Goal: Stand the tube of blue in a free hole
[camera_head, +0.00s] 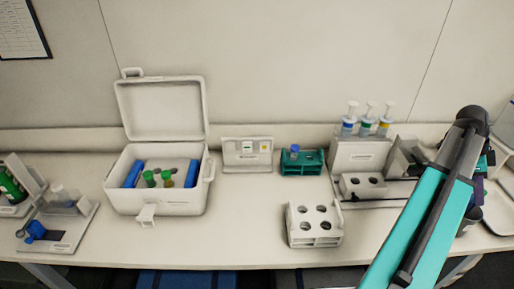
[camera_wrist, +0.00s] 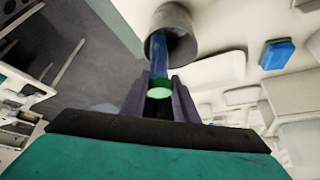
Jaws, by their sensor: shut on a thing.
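My gripper (camera_wrist: 158,92) is shut on the tube of blue (camera_wrist: 158,58), which has a green cap (camera_wrist: 158,92) and blue contents. The tube's far end is at the mouth of a grey cylinder (camera_wrist: 178,20); I cannot tell how far inside it is. In the head view my arm hides most of the gripper and the tube. A white rack (camera_head: 315,240) with several empty-looking holes stands at the bench's front middle. A teal rack (camera_head: 302,169) behind it carries a blue-capped item (camera_head: 294,151).
An open white cool box (camera_head: 155,201) at left holds green-capped tubes (camera_head: 149,178) and blue packs (camera_head: 133,173). Dispenser bottles (camera_head: 367,119) stand at the back right. A low white block (camera_head: 362,192) lies beside my arm. Bare bench (camera_head: 250,240) lies between cool box and rack.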

